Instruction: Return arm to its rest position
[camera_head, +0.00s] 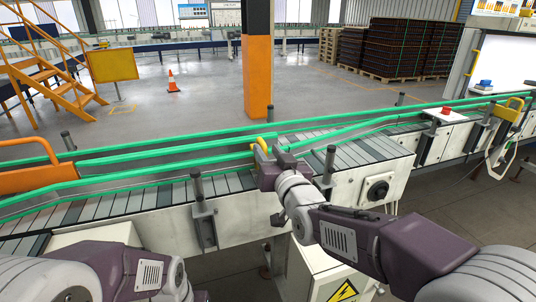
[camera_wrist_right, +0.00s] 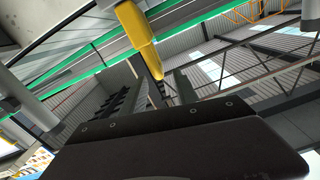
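My right arm (camera_head: 350,235) comes in from the lower right and reaches out over the near conveyor. My right gripper (camera_head: 268,160) is at the conveyor's green guide rail, with a small yellow part beside it. In the right wrist view two dark fingers (camera_wrist_right: 168,90) stand apart with a gap between them, and I see no bottle held. A yellow part (camera_wrist_right: 138,38) shows close to the fingers; whether it touches them I cannot tell. My left arm (camera_head: 120,270) shows only as links at the lower left; its gripper is out of view.
The conveyor (camera_head: 150,205) with green rails (camera_head: 170,150) crosses in front of me, with upright posts (camera_head: 330,165) along it. An orange handle (camera_head: 38,178) is at the left. An orange pillar (camera_head: 257,80), a cone (camera_head: 171,82) and stacked crates (camera_head: 400,48) are farther back.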

